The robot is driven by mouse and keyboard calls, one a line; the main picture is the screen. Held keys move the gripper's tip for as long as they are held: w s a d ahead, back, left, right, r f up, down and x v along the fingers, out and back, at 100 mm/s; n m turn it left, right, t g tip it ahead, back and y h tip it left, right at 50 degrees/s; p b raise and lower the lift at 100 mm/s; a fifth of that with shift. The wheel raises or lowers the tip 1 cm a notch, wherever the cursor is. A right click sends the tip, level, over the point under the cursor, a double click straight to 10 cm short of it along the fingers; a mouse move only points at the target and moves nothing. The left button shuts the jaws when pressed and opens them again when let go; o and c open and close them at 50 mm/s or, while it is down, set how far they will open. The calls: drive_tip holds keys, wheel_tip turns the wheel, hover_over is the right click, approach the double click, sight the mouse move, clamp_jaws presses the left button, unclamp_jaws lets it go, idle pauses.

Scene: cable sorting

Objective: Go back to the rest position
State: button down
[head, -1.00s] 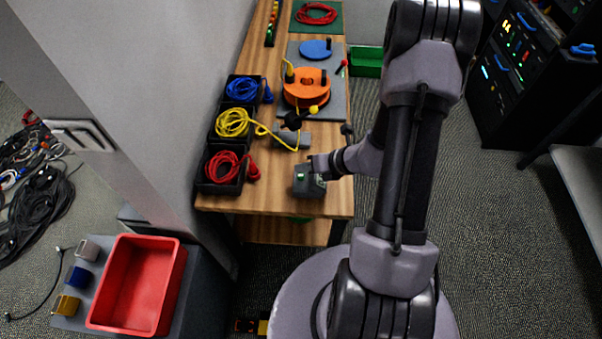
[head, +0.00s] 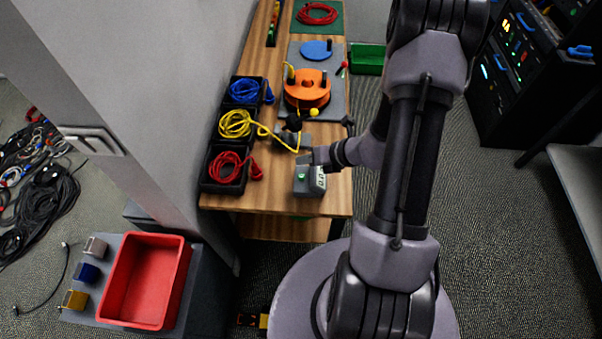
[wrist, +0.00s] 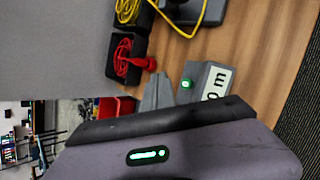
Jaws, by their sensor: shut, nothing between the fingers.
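My gripper (head: 308,156) is at the near end of the wooden table, just behind the grey meter box (head: 307,182) in the head view. In the wrist view my gripper's grey fingertips (wrist: 158,92) are together with nothing between them. The meter box (wrist: 205,82), with a green button and a white display, shows beside them. My arm reaches in from the right of the table. Whether the gripper touches the box cannot be told.
Black trays hold a blue cable (head: 243,91), a yellow cable (head: 236,124) and a red cable (head: 227,165) along the table's left side. The yellow cable runs to an orange reel (head: 307,88). A red bin (head: 146,282) stands lower left.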

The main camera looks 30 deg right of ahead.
drive_tip(key=a+r+n+g+y+b, duration=0.1)
drive_tip(key=a+r+n+y+b, duration=0.1)
drive_tip(key=a+r+n, duration=0.8)
drive_tip(key=s+a+r+n+g+b, duration=0.2)
drive_tip(key=s+a+r+n, duration=0.45)
drive_tip(key=r+n, duration=0.4)
drive_tip(key=s+r+n+t+h+b, duration=0.1)
drive_tip(key=s+r+n+h, duration=0.3)
drive_tip(key=s+n, duration=0.5)
drive_tip(key=n, duration=0.5)
drive_tip(key=shift+s+a+h, duration=0.15)
drive_tip(key=shift+s+h, duration=0.25)
drive_tip(key=shift+r, duration=0.1)
